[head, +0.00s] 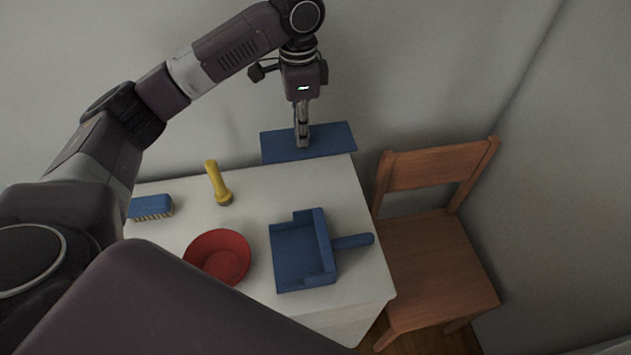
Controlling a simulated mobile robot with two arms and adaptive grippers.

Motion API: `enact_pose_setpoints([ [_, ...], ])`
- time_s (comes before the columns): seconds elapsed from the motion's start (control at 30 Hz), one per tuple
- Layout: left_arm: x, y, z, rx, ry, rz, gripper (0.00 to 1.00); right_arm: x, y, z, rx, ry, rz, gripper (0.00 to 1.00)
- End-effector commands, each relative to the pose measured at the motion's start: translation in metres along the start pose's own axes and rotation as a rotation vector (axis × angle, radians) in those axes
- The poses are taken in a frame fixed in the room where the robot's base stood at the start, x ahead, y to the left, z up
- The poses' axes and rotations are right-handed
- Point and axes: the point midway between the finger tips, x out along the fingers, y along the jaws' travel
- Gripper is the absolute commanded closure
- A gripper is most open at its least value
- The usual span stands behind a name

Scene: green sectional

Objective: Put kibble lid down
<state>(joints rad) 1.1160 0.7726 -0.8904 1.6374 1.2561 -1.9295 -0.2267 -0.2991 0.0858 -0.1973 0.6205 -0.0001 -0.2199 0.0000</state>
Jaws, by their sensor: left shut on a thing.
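The kibble lid, a flat blue rectangular panel (335,139), shows in the head view at the back right of the white table. My left gripper (302,140) points down and is shut on the lid near its middle. The lid looks roughly level and overlaps the table's back edge in the picture; I cannot tell whether it touches the tabletop. My right gripper is not in view.
On the white table (265,190) are a blue dustpan (300,250), a red bowl (218,257), a yellow-handled tool (217,185) and a blue brush (151,206). A wooden chair (430,255) stands at the right. A wall is behind.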

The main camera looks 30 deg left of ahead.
Motion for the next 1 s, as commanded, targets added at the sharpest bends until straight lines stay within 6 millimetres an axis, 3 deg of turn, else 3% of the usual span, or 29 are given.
enact_pose_setpoints([
  [0.17,0.049,0.001,0.001,-0.001,-0.005,0.005,1.0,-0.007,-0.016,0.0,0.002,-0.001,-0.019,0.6],
  [0.4,0.107,0.001,0.0,0.0,-0.003,0.003,1.0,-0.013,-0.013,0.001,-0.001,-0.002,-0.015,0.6],
  [0.9,0.166,0.0,0.0,0.0,-0.002,0.001,1.0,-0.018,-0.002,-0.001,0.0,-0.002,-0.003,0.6],
  [1.0,0.17,0.0,-0.001,0.001,0.0,0.0,1.0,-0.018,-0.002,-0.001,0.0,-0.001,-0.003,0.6],
])
